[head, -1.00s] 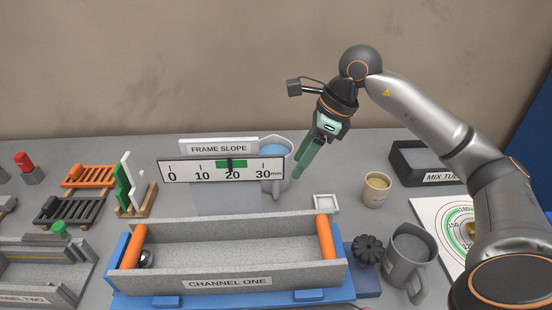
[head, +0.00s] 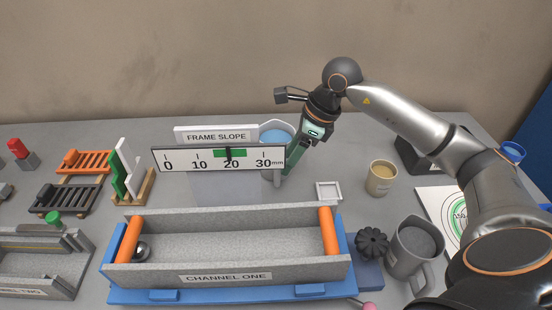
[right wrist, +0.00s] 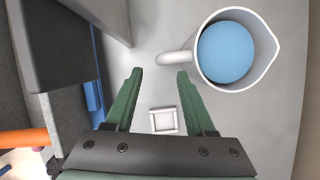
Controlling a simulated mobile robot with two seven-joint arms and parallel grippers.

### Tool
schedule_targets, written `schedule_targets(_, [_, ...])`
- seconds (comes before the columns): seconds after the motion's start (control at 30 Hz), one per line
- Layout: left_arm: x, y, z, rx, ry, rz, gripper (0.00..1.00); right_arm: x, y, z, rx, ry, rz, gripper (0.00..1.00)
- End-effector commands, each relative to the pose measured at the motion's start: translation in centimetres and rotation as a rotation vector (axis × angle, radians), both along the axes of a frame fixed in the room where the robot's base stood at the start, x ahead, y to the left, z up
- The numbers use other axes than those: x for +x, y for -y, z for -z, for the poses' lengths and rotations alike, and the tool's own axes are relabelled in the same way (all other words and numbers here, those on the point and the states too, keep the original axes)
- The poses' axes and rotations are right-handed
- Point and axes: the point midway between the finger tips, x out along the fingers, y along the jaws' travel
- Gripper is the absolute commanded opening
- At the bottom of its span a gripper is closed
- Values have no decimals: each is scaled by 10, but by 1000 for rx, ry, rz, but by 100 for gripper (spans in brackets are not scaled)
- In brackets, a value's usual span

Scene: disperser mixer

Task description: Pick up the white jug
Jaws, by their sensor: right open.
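The white jug (head: 276,124) holds blue liquid and stands behind the frame slope scale, which hides much of it in the head view. The right wrist view shows the jug (right wrist: 262,72) upright from above at the upper right, its handle (right wrist: 174,57) pointing left toward the fingers. My right gripper (head: 291,167) has green fingers, is open and points down beside the jug. In the right wrist view its fingertips (right wrist: 159,75) are spread just short of the handle, with nothing between them. My left gripper is out of view.
The frame slope scale (head: 218,159) stands left of the gripper, behind the channel one trough (head: 225,278). A small white square tray (head: 328,191) lies near the gripper. A beige cup (head: 381,178) and a grey jug (head: 415,248) stand to the right.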

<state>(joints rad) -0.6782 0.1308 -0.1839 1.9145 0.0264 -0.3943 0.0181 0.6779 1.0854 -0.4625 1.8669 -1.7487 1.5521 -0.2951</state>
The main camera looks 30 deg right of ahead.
Motion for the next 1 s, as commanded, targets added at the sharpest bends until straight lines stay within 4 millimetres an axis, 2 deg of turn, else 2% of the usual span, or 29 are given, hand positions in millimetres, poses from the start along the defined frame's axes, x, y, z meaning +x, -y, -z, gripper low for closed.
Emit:
schedule_targets(0.13, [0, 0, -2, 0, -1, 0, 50, 6, -8, 25, 3, -5, -1, 55])
schedule_targets(0.3, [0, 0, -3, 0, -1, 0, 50, 12, -14, 44, 1, -2, 0, 55])
schedule_targets(0.6, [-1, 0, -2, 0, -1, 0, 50, 13, -15, 48, 0, 0, 0, 55])
schedule_targets(1.0, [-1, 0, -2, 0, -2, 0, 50, 13, -14, 48, 0, 0, 0, 10])
